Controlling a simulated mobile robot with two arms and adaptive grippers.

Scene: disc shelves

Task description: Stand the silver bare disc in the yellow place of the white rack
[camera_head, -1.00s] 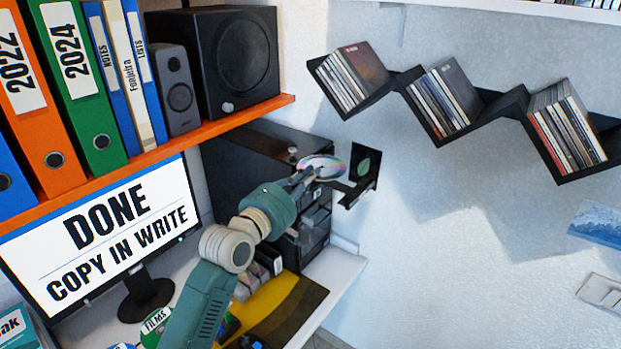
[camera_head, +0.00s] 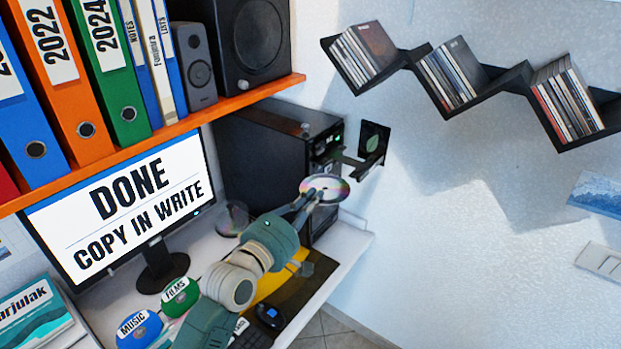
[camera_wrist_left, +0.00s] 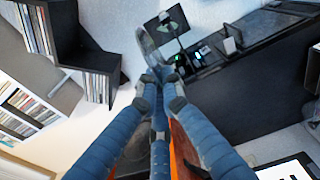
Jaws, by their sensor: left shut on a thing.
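The silver bare disc (camera_head: 325,187) is held at its edge, tilted, with a rainbow sheen, in front of the black tower. My left gripper (camera_head: 309,197) is shut on it. In the left wrist view the disc (camera_wrist_left: 148,46) shows as a grey sheet beyond my left fingertips (camera_wrist_left: 160,78). I cannot make out the white rack or its yellow place in the head view. A white shelf with cases (camera_wrist_left: 24,112) stands at the left in the left wrist view; I cannot tell whether it is that rack. My right gripper is not in view.
The black tower (camera_head: 270,140) has an open tray (camera_head: 356,165) beside a leaf-marked panel (camera_head: 373,140). Black zigzag shelves (camera_head: 404,65) hold cases on the wall.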

